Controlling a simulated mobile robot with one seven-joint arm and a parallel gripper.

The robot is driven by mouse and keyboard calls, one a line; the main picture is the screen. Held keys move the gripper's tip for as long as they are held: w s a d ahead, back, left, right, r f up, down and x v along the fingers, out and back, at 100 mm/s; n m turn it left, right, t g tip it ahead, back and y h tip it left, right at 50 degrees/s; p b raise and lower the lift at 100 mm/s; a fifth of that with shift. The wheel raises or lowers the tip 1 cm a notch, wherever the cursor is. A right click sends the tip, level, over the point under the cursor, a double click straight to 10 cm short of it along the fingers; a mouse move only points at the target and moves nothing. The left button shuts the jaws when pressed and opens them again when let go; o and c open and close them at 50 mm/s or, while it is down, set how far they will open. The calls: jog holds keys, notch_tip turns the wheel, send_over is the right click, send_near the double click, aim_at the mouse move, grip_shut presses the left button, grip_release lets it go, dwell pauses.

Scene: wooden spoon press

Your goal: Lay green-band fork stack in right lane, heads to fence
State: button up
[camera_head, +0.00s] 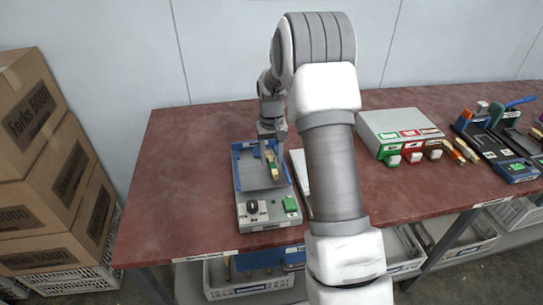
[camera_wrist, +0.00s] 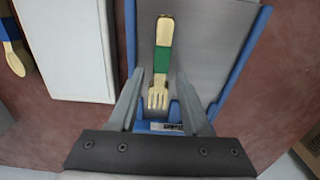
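The green-band fork stack (camera_head: 272,168) lies on the metal plate of the press (camera_head: 265,209), toward the plate's right side in the head view. In the wrist view the stack (camera_wrist: 163,60) shows pale wood, a green band and tines pointing at the blue fence (camera_wrist: 145,127), close to it. My gripper (camera_wrist: 160,82) is over the stack's head end. Its fingers stand apart on either side of the tines, with a gap on both sides. In the head view my gripper (camera_head: 268,150) is above the back of the plate and partly hides the stack.
The table's left (camera_head: 185,175) is clear.

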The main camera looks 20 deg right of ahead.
aim_at(271, 160)
jog(key=shift+r, duration=0.1)
jog(key=s+a+r+t+p, duration=0.1)
jog(key=s+a+r, duration=0.15)
jog(key=r, duration=0.75)
jog(key=s+a+r+p, duration=0.1)
jog(key=s+r, duration=0.2)
jog(key=r, duration=0.7)
jog(key=s+a+r+t+p, duration=0.1)
jog(key=s+a+r, duration=0.1)
jog(key=s, duration=0.6)
jog(key=s+a+r+n+t, duration=0.1)
jog(key=s+a+r+t, duration=0.1)
jog(key=s, duration=0.6)
jog(key=s+a+r+n+t+p, duration=0.1)
jog(key=s+a+r, duration=0.2)
jog(key=s, duration=0.5)
jog(key=shift+s+a+r+t+p, duration=0.2)
jog(key=shift+s+a+t+p, duration=0.1)
jog(key=shift+s+p, duration=0.1)
